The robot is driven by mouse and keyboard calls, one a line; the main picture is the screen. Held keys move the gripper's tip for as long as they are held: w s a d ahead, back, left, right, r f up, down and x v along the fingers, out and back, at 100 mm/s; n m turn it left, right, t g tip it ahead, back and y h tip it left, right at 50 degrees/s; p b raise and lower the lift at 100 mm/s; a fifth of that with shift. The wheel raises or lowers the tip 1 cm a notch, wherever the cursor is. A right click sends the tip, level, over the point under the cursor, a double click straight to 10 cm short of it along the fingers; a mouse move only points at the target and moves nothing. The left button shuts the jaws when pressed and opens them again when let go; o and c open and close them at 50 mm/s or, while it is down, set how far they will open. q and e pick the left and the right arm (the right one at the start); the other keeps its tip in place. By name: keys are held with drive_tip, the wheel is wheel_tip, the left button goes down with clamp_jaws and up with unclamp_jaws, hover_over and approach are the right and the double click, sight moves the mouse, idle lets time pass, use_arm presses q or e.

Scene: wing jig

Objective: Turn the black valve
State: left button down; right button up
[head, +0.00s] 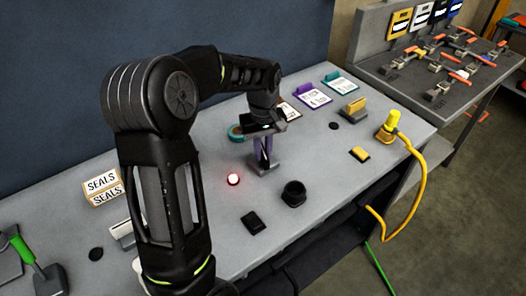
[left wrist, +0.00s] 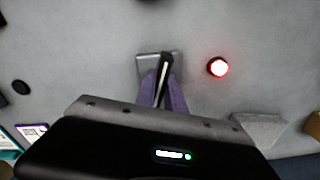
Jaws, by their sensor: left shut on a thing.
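The black valve shows in the left wrist view as a dark narrow handle (left wrist: 165,66) on a grey square base (left wrist: 145,67). In the head view its grey base (head: 267,168) stands on the bench, and the handle is mostly hidden by my gripper. My left gripper (head: 264,151) comes down on it from above. Its purple fingers (left wrist: 162,92) are on both sides of the black handle and shut on it. The handle looks slightly slanted in the left wrist view. My right gripper is in neither view.
A lit red lamp (head: 233,179) is close beside the valve. A black round socket (head: 293,193) and a black switch (head: 252,222) are nearer the front. A yellow plug (head: 391,124) with a cable is at right.

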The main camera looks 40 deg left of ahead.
sight(263, 151)
use_arm(q)
drive_tip(key=m, duration=0.3)
drive_tip(key=shift+m, duration=0.4)
drive_tip(key=m, duration=0.3)
drive_tip(key=shift+m+b, duration=0.3)
drive_tip(key=shift+b, duration=0.05)
drive_tip(key=m, duration=0.6)
drive_tip(key=shift+m, duration=0.4)
drive_tip(key=c, duration=1.4)
unclamp_jaws()
drive_tip(key=shift+c, duration=0.2)
drive_tip(key=shift+r, duration=0.15)
wheel_tip(263, 151, up, 8)
drive_tip(key=shift+f+b, duration=0.25)
drive_tip(key=shift+b, duration=0.35)
